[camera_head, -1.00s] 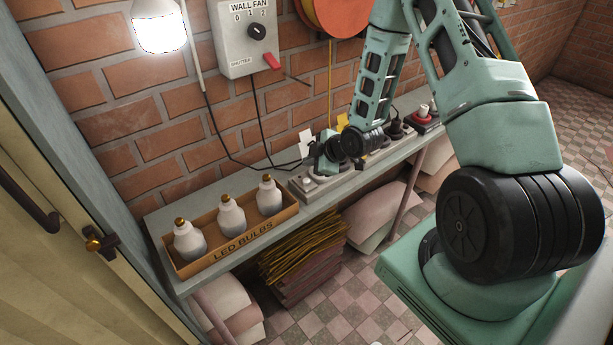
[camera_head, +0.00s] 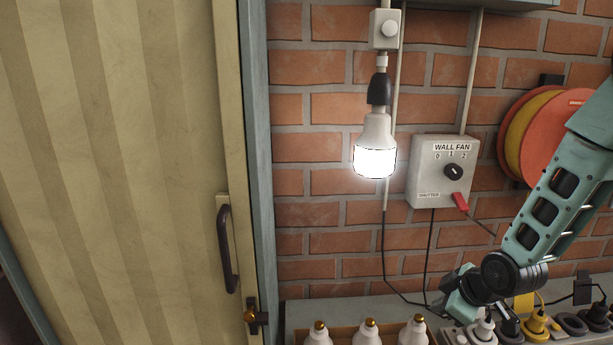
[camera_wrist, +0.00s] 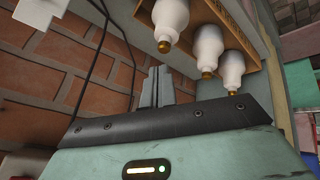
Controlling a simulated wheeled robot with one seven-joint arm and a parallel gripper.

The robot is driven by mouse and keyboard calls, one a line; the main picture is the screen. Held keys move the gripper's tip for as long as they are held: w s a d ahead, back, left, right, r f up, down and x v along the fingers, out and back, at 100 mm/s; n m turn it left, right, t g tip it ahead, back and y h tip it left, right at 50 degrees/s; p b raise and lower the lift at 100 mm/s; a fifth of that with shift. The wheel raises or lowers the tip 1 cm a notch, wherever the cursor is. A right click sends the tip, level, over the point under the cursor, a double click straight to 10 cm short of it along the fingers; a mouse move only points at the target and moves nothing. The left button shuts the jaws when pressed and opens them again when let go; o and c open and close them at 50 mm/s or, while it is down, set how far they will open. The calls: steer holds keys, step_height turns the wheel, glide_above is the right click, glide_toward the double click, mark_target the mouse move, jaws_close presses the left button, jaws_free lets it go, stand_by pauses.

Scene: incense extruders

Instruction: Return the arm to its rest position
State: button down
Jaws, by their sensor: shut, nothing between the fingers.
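My gripper (camera_head: 447,308) is at the lower right in the head view, just above the shelf, beside the box of bulbs and the plug strip. In the wrist view its two fingers (camera_wrist: 157,86) are pressed together with nothing between them. Several parts of my arm (camera_head: 550,220) slope up to the right edge of the head view. The arm is bent, with the wrist low near the wall.
A lit bulb (camera_head: 376,150) hangs on the brick wall beside the wall fan switch box (camera_head: 442,172). A red reel (camera_head: 549,150) is behind my arm. White bulbs (camera_head: 370,333) stand on the shelf, and several plugs (camera_head: 536,324) sit right of my gripper. A door (camera_head: 110,170) fills the left.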

steer(key=s+a+r+m+g, duration=0.1)
steer(key=s+a+r+g, duration=0.2)
steer(key=s+a+r, duration=0.65)
steer(key=s+a+r+m+g+h, duration=0.1)
steer(key=s+a+r, duration=0.1)
steer(key=s, duration=0.7)
steer(key=s+a+r+m+g, duration=0.1)
steer(key=s+a, duration=0.3)
steer(key=s, duration=0.5)
steer(key=shift+a+r+g+h+b, duration=0.15)
steer(key=shift+r+g+h+b, duration=0.2)
steer(key=shift+r+g, duration=0.4)
